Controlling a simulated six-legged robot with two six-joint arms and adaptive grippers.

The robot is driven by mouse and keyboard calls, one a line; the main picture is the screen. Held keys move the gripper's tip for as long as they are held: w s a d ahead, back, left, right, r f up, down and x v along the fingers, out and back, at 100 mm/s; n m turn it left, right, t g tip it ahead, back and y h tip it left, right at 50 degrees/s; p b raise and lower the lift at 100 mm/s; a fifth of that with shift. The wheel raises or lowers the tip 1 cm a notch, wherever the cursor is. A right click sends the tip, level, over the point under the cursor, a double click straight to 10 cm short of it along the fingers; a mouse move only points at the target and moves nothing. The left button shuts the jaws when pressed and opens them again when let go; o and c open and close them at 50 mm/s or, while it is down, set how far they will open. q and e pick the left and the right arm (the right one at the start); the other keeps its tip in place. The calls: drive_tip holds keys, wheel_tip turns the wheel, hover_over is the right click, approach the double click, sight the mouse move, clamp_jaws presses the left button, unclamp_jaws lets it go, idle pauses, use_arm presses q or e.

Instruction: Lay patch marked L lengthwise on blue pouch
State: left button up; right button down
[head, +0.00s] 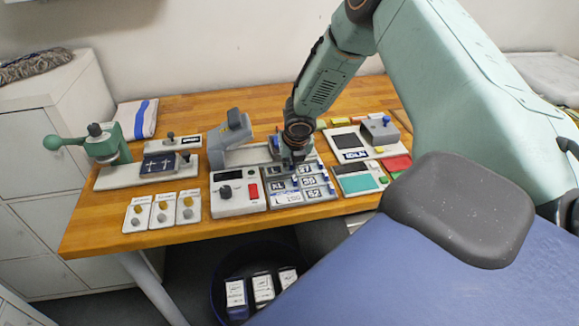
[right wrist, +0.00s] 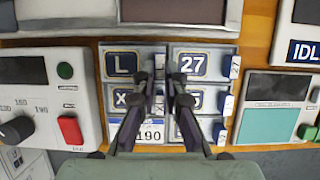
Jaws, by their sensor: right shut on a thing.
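A plate with a white L in a dark blue frame (right wrist: 122,64) shows at the upper left of the labelled rack (right wrist: 150,53) in the right wrist view. My right gripper (right wrist: 167,82) is shut between the L and 27 columns, seemingly on the small handle beside L; its fingers mostly hide it. In the head view my right gripper (head: 296,160) reaches down to the rack. No loose L patch can be made out. A dark blue piece with white marks (head: 160,165), possibly the blue pouch, lies on the pale base by the green press. My left gripper is not in view.
A grey unit with a dial and red button (head: 237,192) stands left of the rack, and one with a teal pad (head: 358,184) right of it. A grey raised press (head: 233,140) stands behind. A dark bin (head: 218,305) with several labelled packs is below the wooden table edge.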

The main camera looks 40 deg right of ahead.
sight(291, 171)
drive_tip(key=shift+w+r, duration=0.2)
drive_tip(key=shift+r, duration=3.8)
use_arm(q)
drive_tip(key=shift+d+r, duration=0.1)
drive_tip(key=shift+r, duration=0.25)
use_arm(e)
drive_tip(key=shift+w, duration=0.1)
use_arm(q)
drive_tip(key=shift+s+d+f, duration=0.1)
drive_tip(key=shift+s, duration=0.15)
use_arm(e)
drive_tip(key=shift+r, duration=0.15)
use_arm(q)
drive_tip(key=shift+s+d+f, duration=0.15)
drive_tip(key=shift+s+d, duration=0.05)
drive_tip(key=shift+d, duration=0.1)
use_arm(e)
drive_tip(key=shift+w+d, duration=0.3)
drive_tip(key=shift+w, duration=0.1)
